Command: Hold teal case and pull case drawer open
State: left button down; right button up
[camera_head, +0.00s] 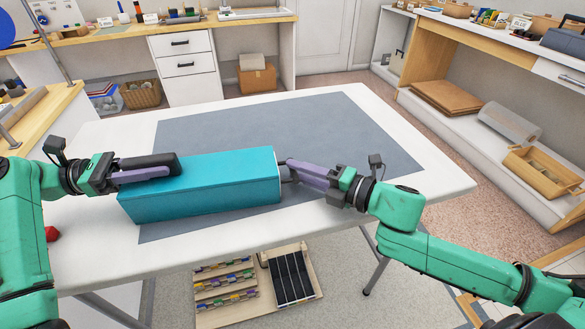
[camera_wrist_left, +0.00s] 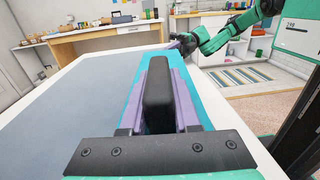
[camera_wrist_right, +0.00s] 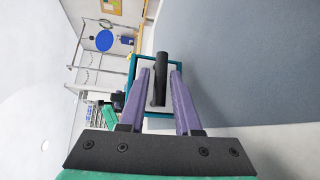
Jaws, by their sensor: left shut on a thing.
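The teal case (camera_head: 225,182) is a long closed box lying on the table. My left gripper (camera_head: 165,171) is over its left end, shut on a black grip (camera_wrist_left: 158,92) on top of the case; that grip sits between its purple fingers. My right gripper (camera_head: 287,168) is at the right end of the case. In the right wrist view its purple fingers (camera_wrist_right: 160,72) stand open on both sides of a black bar handle (camera_wrist_right: 159,90), with small gaps visible. A teal rim (camera_wrist_right: 134,66) shows behind the handle. The inside of the drawer is not visible.
The case is on a dark grey mat (camera_head: 330,125) on a white table (camera_head: 445,182). The mat is clear behind the case and the table is free to its right. A red object (camera_head: 52,233) is at the left edge. Shelving and benches stand around the room.

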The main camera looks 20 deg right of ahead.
jog(key=shift+x, duration=1.05)
grip_shut()
dwell(0.7)
